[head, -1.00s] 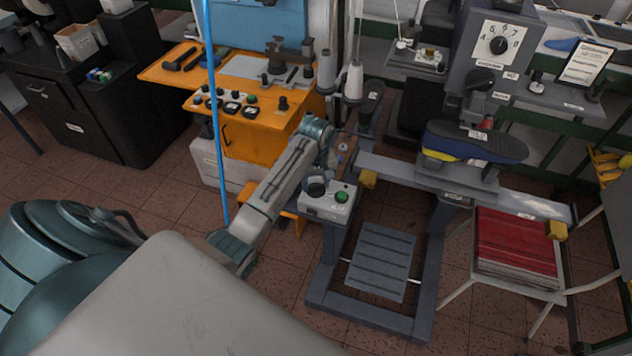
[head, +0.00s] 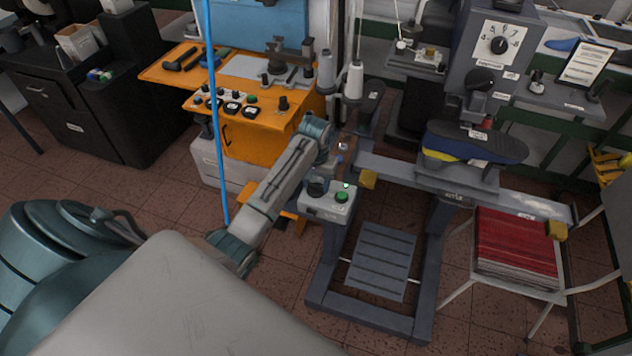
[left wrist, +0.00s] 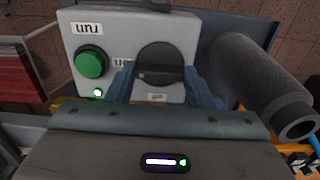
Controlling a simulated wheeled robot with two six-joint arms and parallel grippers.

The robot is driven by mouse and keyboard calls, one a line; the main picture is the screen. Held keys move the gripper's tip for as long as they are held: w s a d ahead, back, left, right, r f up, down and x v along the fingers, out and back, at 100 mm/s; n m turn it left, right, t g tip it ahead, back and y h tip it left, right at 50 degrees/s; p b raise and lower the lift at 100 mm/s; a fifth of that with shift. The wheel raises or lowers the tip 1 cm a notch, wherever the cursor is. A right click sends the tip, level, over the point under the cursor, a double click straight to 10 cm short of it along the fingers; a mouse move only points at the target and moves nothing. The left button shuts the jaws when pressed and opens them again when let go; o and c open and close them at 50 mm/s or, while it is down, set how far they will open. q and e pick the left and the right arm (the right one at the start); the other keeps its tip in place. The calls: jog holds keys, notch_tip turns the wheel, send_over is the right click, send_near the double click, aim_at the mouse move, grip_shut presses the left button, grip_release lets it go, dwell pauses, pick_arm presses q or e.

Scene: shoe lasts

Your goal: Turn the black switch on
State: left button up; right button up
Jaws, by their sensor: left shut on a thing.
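The black switch (head: 316,188) is a round rotary knob on a light grey control box (head: 325,206) on the grey machine. It also shows in the left wrist view (left wrist: 160,62), where a raised bar crosses its face. My left gripper (left wrist: 163,88) has blue-grey fingers on either side of the knob and is shut on it. In the head view my left gripper (head: 317,178) comes down onto the knob from above and partly hides it. A small green lamp (left wrist: 97,93) on the box glows. My right gripper is in neither view.
A green push button (head: 341,196) sits beside the switch, close to my left gripper. An orange bench (head: 255,140) with more knobs stands behind to the left. A shoe-last machine (head: 470,150) stands to the right, and a chair with red sheets (head: 515,245) further right.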

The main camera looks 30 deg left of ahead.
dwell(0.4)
pick_arm(q)
jog(key=o, duration=1)
